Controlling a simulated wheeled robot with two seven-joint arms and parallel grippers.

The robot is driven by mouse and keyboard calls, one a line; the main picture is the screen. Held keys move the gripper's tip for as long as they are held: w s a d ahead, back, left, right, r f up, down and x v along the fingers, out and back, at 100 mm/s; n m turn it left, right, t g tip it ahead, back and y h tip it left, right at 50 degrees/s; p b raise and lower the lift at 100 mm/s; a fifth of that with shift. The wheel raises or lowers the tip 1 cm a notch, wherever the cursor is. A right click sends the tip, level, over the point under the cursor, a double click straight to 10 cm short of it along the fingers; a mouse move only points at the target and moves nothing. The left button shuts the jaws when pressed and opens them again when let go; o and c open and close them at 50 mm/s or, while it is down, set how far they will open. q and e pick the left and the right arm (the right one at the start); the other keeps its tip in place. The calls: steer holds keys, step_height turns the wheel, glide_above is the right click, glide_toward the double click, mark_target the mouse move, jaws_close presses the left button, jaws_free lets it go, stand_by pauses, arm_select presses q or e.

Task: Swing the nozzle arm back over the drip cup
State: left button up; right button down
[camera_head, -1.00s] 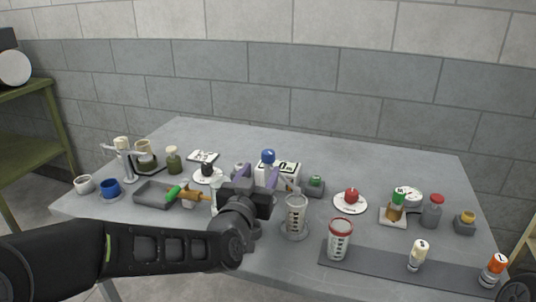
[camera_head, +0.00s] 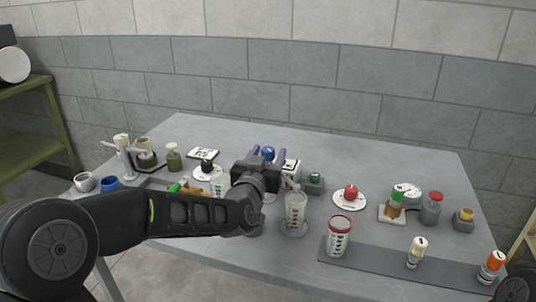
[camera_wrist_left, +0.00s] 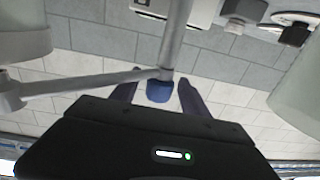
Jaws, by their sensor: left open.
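My left gripper (camera_head: 266,155) is open, with its purple fingers either side of a blue knob (camera_head: 268,152). The knob also shows between the fingers in the left wrist view (camera_wrist_left: 159,92), with no clear sign of contact. There, a grey post (camera_wrist_left: 175,40) meets the grey nozzle arm (camera_wrist_left: 90,83), which runs left to a nozzle end (camera_wrist_left: 10,95). In the head view my gripper hides most of this. A clear marked beaker (camera_head: 295,212) stands right of the gripper, and a pale marked cup (camera_head: 218,183) left of it. I cannot tell which is the drip cup.
Another post with an arm (camera_head: 126,160) stands at the far left, near a white cup (camera_head: 84,182) and a blue cup (camera_head: 109,184). A red-rimmed container (camera_head: 339,236) stands in front right. The table's back (camera_head: 380,160) is clear.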

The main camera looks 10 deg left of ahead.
arm_select(q)
jaws_close()
stand_by(0.5)
stand_by(0.8)
